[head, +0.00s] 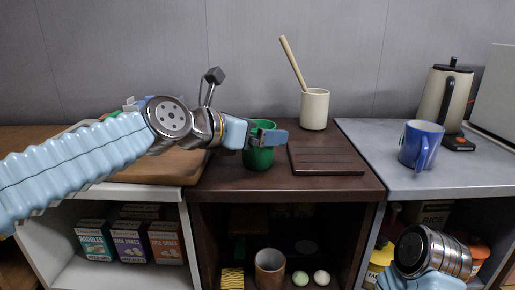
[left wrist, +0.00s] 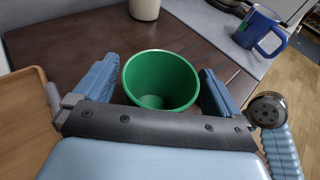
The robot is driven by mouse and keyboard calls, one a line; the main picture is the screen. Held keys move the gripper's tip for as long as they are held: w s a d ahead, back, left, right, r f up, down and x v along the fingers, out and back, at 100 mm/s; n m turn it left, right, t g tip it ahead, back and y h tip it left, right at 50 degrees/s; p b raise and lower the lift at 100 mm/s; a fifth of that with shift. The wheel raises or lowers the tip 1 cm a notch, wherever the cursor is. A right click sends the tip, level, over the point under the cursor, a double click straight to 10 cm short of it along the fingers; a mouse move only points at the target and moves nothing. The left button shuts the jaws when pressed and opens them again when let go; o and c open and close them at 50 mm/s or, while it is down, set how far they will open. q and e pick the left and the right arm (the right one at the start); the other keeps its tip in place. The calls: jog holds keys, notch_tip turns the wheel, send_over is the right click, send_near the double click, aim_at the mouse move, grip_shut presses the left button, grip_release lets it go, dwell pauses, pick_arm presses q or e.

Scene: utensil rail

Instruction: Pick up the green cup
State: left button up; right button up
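The green cup (head: 259,157) stands upright on the dark brown counter in the head view, partly hidden by my left gripper (head: 262,138). In the left wrist view the green cup (left wrist: 160,82) shows its open, empty inside. My left gripper (left wrist: 160,88) has its fingers spread, one on each side of the cup. A small gap seems to show between each finger and the cup wall. My right arm (head: 432,255) shows at the lower right of the head view; its fingers are out of the picture.
A cream crock (head: 314,110) with a wooden utensil stands behind the cup. A dark slatted board (head: 325,158) lies to the right. A blue mug (head: 421,145) and a kettle (head: 446,95) stand on the grey counter. A wooden board (head: 150,170) lies left of the cup.

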pick_arm(q)
jog(key=c, duration=0.9)
jog(key=shift+o, duration=0.2)
jog(key=shift+r, duration=0.15)
